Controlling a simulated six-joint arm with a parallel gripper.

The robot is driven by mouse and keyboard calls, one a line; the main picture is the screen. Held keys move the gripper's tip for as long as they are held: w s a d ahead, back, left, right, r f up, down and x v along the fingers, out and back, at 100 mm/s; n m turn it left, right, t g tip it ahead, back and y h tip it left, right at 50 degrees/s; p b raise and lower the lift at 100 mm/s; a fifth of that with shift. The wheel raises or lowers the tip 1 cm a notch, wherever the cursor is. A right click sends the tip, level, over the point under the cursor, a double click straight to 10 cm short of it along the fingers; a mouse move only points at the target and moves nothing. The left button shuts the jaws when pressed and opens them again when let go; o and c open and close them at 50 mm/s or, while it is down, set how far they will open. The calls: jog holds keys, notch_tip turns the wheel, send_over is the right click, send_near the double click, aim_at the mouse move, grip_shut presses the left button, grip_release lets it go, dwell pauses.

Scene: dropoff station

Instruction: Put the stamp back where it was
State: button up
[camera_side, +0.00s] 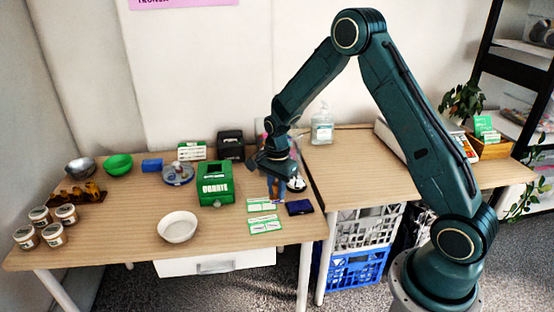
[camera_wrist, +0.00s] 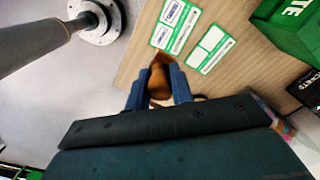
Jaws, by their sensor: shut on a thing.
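My gripper (camera_side: 276,188) is low over the right part of the left table, to the right of the green donation box (camera_side: 216,184). In the wrist view its blue fingers (camera_wrist: 160,88) are shut on the stamp, whose rounded brown wooden handle (camera_wrist: 160,80) shows between them. A dark blue ink pad (camera_side: 299,207) lies on the table just in front and to the right of the gripper. I cannot tell whether the stamp touches the table.
Green-edged cards (camera_side: 263,215) lie in front of the gripper and show in the wrist view (camera_wrist: 175,25). A black box (camera_side: 230,145) stands behind the donation box. A white bowl (camera_side: 177,226) is at the front. Jars (camera_side: 53,234) stand at far left. The front left table is mostly clear.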

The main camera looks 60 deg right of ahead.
jog(key=s+d+r, duration=0.3)
jog(key=s+r, duration=0.1)
jog(key=r, duration=0.6)
jog(key=shift+s+d+r+n, duration=0.15)
jog(key=shift+s+n, duration=0.15)
jog(key=shift+s, duration=0.1)
notch_tip(320, 180, down, 16)
jog(key=shift+f, duration=0.15)
jog(key=shift+f, duration=1.9)
jog(key=shift+f, duration=0.1)
